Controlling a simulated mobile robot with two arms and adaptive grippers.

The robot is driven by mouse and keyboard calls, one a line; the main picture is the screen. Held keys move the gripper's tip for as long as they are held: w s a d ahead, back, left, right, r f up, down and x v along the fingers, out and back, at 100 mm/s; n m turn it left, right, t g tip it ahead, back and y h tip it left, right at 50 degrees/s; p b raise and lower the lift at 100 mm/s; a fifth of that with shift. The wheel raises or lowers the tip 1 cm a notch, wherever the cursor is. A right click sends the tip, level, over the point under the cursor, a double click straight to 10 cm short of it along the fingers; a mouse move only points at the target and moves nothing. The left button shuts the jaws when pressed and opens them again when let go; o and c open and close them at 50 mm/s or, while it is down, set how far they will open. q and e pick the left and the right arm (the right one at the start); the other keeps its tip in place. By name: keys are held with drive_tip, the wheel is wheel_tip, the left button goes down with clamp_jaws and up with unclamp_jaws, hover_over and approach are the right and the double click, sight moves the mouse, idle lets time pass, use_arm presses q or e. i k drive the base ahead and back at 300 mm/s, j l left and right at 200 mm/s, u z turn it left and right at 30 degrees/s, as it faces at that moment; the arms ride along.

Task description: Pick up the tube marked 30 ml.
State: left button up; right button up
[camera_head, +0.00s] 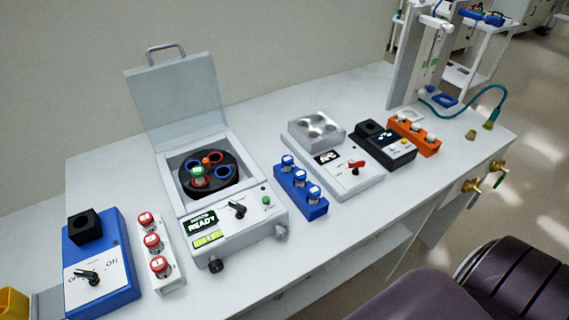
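No tube's volume marking is readable, so I cannot tell which one is marked 30 ml. Several red-capped tubes (152,240) stand in a white rack (172,277) at the front left. Several blue-capped tubes (300,178) stand in a blue rack (313,210) near the middle. Several pale-capped tubes (417,133) stand in an orange rack (431,150) at the right. Neither of my grippers is in view.
The centrifuge's clear lid (178,103) stands raised. A blue switch box (124,290) is at the left. A hotplate-like device (352,182) and a black block device (398,155) stand between the blue and orange racks. Brass valves (471,186) protrude from the bench's right end.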

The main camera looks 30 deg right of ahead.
sight(287, 161)
drive_tip(key=l, duration=0.4)
drive_tip(key=k+l, duration=0.15)
drive_tip(key=l, duration=0.7)
drive_tip(key=k, duration=0.05)
